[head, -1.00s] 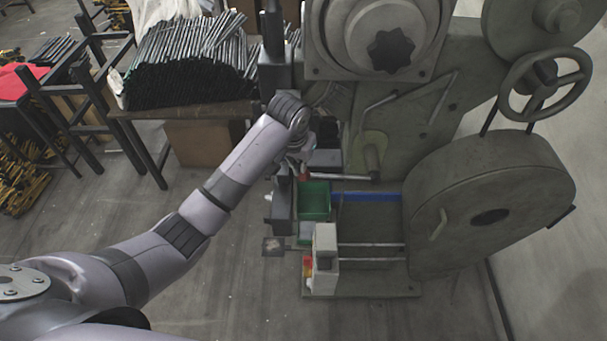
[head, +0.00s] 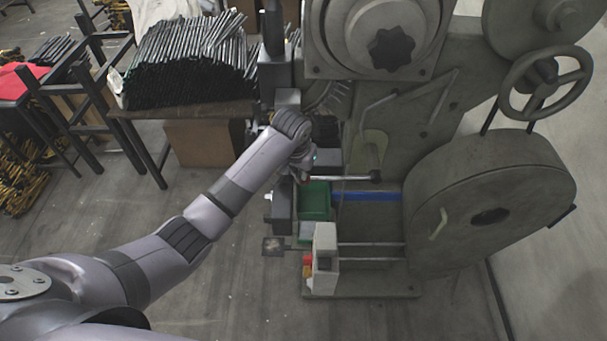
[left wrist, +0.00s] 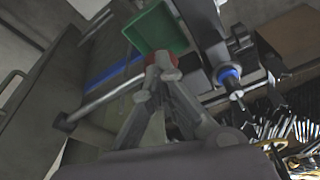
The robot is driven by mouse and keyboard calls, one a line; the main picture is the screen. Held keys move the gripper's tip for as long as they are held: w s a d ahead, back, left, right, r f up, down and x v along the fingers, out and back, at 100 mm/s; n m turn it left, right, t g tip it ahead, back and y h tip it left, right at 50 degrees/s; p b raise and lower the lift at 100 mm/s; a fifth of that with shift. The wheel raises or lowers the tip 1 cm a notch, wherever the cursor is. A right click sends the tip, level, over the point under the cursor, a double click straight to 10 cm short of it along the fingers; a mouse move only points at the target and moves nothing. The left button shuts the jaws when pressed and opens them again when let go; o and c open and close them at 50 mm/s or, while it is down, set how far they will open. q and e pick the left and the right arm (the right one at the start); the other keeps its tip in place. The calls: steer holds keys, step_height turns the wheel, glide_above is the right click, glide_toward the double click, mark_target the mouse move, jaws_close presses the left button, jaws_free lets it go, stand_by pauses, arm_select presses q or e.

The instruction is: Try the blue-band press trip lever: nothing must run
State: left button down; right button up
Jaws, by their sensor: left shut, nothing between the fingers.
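The press with the blue band (head: 370,196) stands right of my left arm. Its trip lever (head: 345,178) is a pale rod running left from a dark pivot. In the left wrist view the lever (left wrist: 105,99) ends in a red knob (left wrist: 133,66), and the blue band (left wrist: 112,70) runs behind it. My left gripper (head: 304,175) is at the lever's knob end. In the left wrist view its fingertips (left wrist: 162,66) are together and empty, overlapping the knob; I cannot tell whether they touch it. My right gripper is not in view.
A green bin (head: 314,202) sits just below the lever's end. A pale control box (head: 325,243) with red and yellow parts stands in front. A handwheel (head: 546,84) and large guard (head: 490,205) are at right. A table with metal rods (head: 185,65) stands behind left.

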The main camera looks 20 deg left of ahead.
arm_select(q)
steer(key=x, duration=0.3)
steer(key=shift+s+f+b, duration=0.25)
steer(key=shift+s+b, duration=0.1)
steer(key=shift+b, duration=0.05)
